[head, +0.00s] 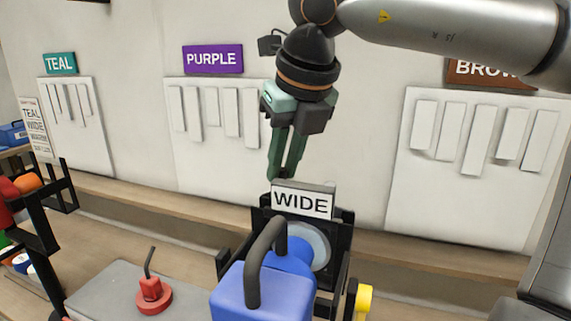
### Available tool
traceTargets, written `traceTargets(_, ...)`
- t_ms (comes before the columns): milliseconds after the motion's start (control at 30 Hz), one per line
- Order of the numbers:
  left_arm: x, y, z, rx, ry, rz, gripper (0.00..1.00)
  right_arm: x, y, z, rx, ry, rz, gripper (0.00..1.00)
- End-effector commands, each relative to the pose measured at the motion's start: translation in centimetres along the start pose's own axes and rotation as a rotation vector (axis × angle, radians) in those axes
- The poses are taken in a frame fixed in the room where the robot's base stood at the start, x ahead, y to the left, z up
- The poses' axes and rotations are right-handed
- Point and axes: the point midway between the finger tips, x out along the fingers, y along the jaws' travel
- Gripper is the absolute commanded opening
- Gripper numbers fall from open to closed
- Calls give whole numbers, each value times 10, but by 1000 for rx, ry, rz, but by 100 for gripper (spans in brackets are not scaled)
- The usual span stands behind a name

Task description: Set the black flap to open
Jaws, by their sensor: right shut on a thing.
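My right gripper (283,176) reaches down from the top of the head view, its green fingers close together. Its fingertips are at the upper left edge of the white WIDE sign (303,204). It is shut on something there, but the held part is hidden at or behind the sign. The sign stands at the top of a black frame (342,232) with a grey round disc (316,246) below. I cannot clearly make out a black flap or its position; it may be behind the sign or the fingers. My left gripper is not in view.
A blue block (230,300) with a black curved handle (258,265) stands in front of the frame. A red knob (153,292) sits on a grey plate to the left. White wall panels (195,150) are behind. A yellow part (363,300) is at lower right.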

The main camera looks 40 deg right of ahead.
Motion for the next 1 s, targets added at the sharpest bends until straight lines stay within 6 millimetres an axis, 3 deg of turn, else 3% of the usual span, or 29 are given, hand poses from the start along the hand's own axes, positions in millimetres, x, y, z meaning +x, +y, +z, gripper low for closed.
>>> traceTargets(500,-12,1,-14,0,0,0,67,4,2,15,-397,0,166,0)
traceTargets(1000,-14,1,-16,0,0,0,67,7,5,19,-547,-1,226,0)
